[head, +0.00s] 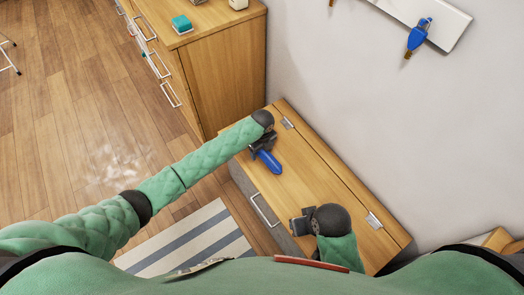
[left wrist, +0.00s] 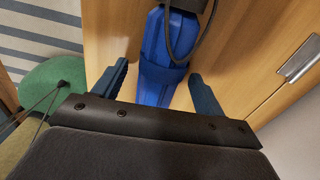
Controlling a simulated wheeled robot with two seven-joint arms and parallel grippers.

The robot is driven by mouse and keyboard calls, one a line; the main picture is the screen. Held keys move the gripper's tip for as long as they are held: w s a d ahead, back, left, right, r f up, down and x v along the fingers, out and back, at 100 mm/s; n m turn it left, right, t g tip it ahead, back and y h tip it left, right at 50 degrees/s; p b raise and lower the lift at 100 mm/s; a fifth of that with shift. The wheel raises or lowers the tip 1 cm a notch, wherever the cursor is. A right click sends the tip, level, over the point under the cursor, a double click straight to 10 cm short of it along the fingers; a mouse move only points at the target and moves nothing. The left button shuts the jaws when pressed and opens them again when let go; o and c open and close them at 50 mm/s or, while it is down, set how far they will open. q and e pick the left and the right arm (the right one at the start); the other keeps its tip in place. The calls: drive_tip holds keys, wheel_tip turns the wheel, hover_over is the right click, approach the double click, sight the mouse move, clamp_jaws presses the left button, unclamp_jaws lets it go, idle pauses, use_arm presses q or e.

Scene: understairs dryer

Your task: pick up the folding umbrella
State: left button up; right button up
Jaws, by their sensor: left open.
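The folding umbrella (head: 268,161) is blue and lies on the wooden lid of the low chest, partly hidden under my left gripper (head: 260,148). In the left wrist view the umbrella (left wrist: 156,48) has a black band and a dark cord loop. It lies between the two fingers of my open left gripper (left wrist: 159,72), with a gap visible on each side. The near end of the umbrella is hidden behind the gripper body. My right gripper (head: 300,222) is over the front part of the same chest, apart from the umbrella; its jaws are too small to read.
The low chest (head: 325,190) has metal hinges and a front handle, and stands against a pale wall. A striped rug (head: 190,243) lies on the floor.

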use_arm(q)
drive_tip(key=shift+f, duration=0.15)
drive_tip(key=c, duration=1.1)
drive_tip(key=shift+c, duration=0.8)
